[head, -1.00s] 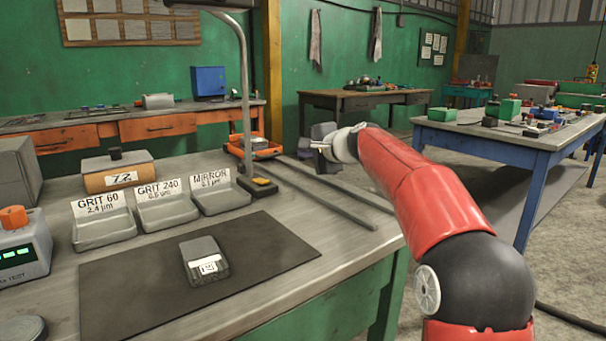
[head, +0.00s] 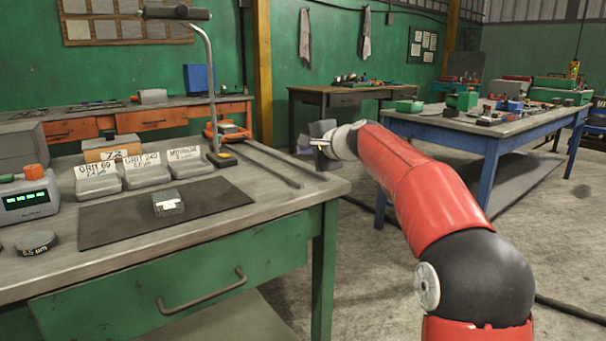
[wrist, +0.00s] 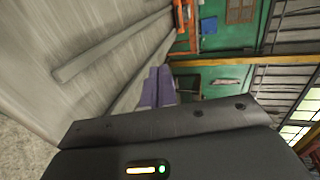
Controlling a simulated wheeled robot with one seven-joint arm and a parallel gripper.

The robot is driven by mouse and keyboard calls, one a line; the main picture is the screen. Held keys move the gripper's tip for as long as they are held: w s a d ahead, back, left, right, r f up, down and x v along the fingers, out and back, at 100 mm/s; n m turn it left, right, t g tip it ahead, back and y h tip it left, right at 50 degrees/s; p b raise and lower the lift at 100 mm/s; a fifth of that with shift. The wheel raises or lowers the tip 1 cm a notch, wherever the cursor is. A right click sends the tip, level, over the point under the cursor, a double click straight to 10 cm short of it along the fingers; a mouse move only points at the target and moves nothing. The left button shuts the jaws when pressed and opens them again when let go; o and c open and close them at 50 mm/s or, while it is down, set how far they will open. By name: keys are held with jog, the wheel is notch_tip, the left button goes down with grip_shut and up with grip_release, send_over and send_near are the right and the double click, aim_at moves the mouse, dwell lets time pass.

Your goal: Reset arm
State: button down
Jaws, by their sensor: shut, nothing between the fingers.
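My red arm (head: 405,175) reaches forward from the lower right in the head view, held over the floor past the right end of the green workbench (head: 190,262). My gripper (head: 319,143) is at its far end, small and partly hidden by the wrist; it is shut and empty. In the wrist view the dark gripper housing fills the bottom, and the purple-grey fingers (wrist: 157,88) show together near the middle. The bench top with metal bars (wrist: 112,46) is to their left in that view.
On the bench lie a dark mat (head: 112,226) with a grey block (head: 168,203), labelled trays (head: 147,168), a meter (head: 28,196), a round puck (head: 36,243) and a lamp post (head: 212,90). A blue table (head: 490,140) with several parts stands right. Floor between is open.

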jog(key=shift+s+d, duration=0.2)
jog(key=shift+s, duration=0.45)
jog(key=shift+s+a+n, duration=0.1)
jog(key=shift+s+n, duration=0.2)
jog(key=s+d+f+n+g+h, duration=0.2)
jog(key=s+d+f, duration=0.3)
jog(key=s, duration=1)
jog(key=s+d+f+n+g+h, duration=0.2)
jog(key=s+f, duration=0.7)
jog(key=s, duration=0.5)
jog(key=s+d+f+n+g+h, duration=0.2)
jog(key=s+d+f+n+h, duration=0.2)
jog(key=s, duration=1.1)
jog(key=d+f+n, duration=0.2)
jog(key=d+f, duration=0.1)
jog(key=f, duration=0.1)
jog(key=shift+s+d+h, duration=0.3)
jog(key=shift+s, duration=0.05)
